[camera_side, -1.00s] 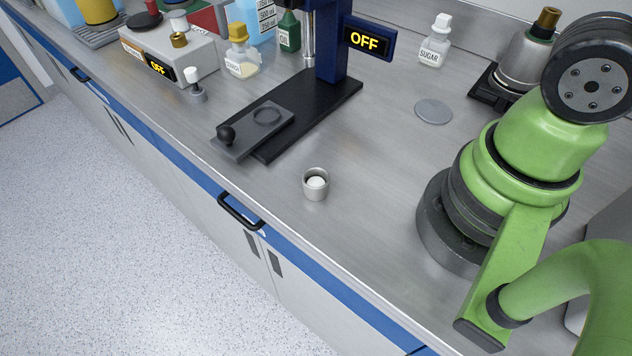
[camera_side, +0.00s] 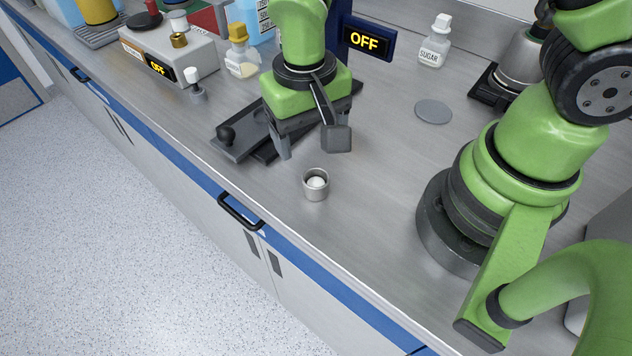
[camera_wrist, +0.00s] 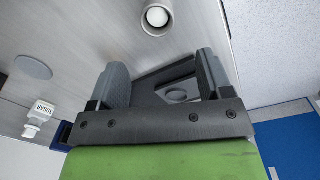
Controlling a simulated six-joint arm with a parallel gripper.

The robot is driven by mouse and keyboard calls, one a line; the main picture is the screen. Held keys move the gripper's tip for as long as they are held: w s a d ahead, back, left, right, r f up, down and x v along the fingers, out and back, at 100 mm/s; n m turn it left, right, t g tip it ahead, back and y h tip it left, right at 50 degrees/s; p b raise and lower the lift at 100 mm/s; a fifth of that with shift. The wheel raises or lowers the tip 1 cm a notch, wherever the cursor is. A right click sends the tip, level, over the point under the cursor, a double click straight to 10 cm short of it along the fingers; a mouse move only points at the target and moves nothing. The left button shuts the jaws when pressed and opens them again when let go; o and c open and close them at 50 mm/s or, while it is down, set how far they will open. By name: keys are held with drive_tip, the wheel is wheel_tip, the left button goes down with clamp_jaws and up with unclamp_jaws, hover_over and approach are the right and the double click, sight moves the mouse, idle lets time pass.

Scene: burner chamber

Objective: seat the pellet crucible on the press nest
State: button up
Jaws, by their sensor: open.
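The pellet crucible (camera_side: 316,185), a small grey metal cup with a white pellet inside, stands upright on the bench near its front edge. It also shows at the top of the wrist view (camera_wrist: 157,18). The press nest is on the dark sliding plate (camera_side: 236,136) with a black knob; my gripper mostly covers it in the side view. My gripper (camera_side: 308,148) is open and empty, above the bench between the plate and the crucible, apart from the crucible.
The press column with an OFF display (camera_side: 367,40) stands behind my gripper. A grey OFF box (camera_side: 168,52), a white-knobbed piece (camera_side: 194,83) and a starch bottle (camera_side: 241,55) stand left.

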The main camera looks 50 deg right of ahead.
sight(314, 175)
drive_tip(key=f, duration=0.9)
drive_tip(key=shift+s+d, duration=0.15)
drive_tip(key=shift+s, duration=0.1)
drive_tip(key=c, duration=1)
